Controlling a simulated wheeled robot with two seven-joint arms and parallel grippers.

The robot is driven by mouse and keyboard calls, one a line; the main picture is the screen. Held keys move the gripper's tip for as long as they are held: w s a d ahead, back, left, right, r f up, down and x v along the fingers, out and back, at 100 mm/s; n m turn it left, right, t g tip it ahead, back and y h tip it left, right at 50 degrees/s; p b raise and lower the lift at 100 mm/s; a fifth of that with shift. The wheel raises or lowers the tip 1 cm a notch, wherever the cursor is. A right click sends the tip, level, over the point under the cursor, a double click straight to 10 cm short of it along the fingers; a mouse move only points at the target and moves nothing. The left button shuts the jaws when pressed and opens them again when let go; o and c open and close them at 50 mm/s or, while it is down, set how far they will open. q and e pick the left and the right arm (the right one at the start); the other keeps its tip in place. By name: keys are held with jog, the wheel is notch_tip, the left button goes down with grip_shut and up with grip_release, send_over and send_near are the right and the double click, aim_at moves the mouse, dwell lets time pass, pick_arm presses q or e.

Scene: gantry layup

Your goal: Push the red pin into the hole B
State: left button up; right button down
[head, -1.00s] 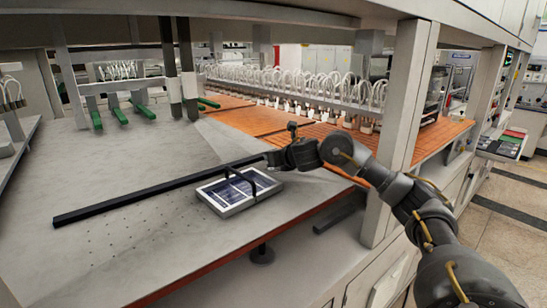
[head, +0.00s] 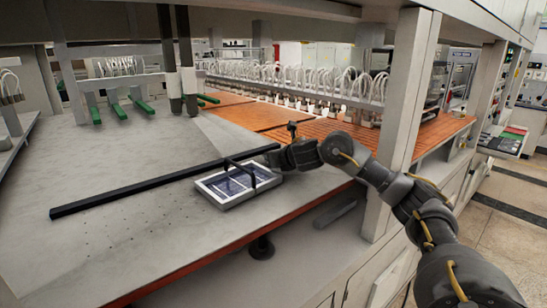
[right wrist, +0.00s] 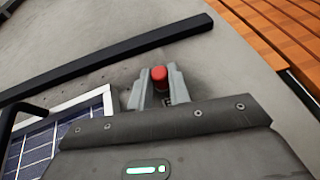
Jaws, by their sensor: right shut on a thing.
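The red pin (right wrist: 159,78) shows in the right wrist view as a short red cylinder between the two grey fingers of my right gripper (right wrist: 160,88). The gripper is shut on it. In the head view my right gripper (head: 271,159) is over the table by the right end of a long black bar, just beyond the framed panel; the pin cannot be made out there. Several small dark holes (head: 100,238) dot the table at the front left, but no letter B can be read. What lies under the pin is hidden. My left gripper is not in view.
A framed blue panel (head: 212,189) with a black handle lies by the table's front edge, close to my right gripper. A long black bar (head: 130,184) lies behind it. Orange slatted boards (head: 290,123) and an upright post (head: 408,90) stand right.

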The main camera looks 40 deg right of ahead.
jog(key=c, duration=1.2)
grip_release()
jog(key=shift+f, duration=0.1)
jog(key=shift+c, duration=0.2)
jog(key=v, duration=1)
jog(key=shift+s, duration=0.4)
